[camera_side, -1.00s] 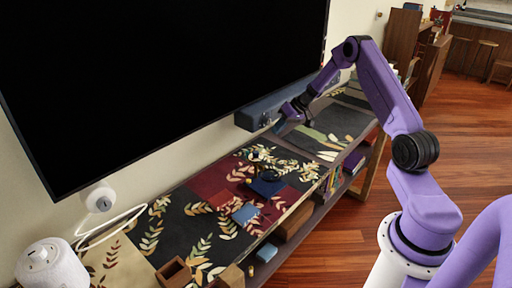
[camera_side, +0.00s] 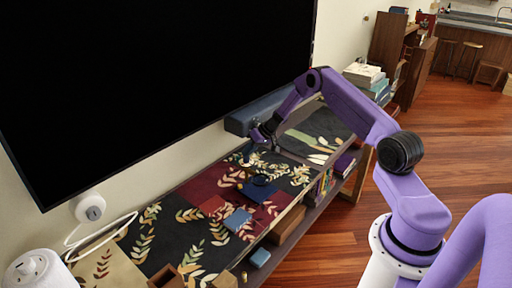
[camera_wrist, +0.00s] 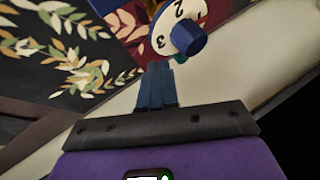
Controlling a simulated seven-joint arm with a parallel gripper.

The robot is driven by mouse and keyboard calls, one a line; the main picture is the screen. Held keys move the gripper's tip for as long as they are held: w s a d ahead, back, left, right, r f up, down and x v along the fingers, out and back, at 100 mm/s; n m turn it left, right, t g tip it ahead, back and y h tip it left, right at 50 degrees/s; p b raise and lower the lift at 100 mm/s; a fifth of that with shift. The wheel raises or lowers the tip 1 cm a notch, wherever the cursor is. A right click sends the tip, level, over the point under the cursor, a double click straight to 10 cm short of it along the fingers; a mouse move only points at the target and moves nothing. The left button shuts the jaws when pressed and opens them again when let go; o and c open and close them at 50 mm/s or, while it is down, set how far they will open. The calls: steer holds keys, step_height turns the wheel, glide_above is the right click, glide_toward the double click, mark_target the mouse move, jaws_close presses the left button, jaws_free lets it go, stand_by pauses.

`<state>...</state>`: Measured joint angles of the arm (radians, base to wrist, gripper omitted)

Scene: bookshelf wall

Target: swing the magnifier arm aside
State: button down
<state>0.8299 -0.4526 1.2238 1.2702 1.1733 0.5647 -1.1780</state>
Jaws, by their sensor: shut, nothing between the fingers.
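A dark blue block-like base (camera_side: 258,190) with a small dark round part on top sits on the patterned runner in the side view. It appears to be the magnifier's stand, but its arm and lens are too small to tell apart. In the wrist view, a white disc (camera_wrist: 166,34) marked with numerals carries a blue cylindrical knob (camera_wrist: 188,38). The disc lies just beyond my fingertips; I cannot tell whether they touch. My gripper (camera_wrist: 157,70) is shut and empty. In the side view my gripper (camera_side: 249,155) is low over the runner, behind the base.
A light blue block (camera_side: 238,219), a red block (camera_side: 212,205) and a wooden box (camera_side: 165,276) are nearby. Books (camera_side: 320,187) stand on the lower shelf.

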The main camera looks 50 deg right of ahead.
steer(key=shift+w+a, duration=0.15)
steer(key=shift+a, duration=0.35)
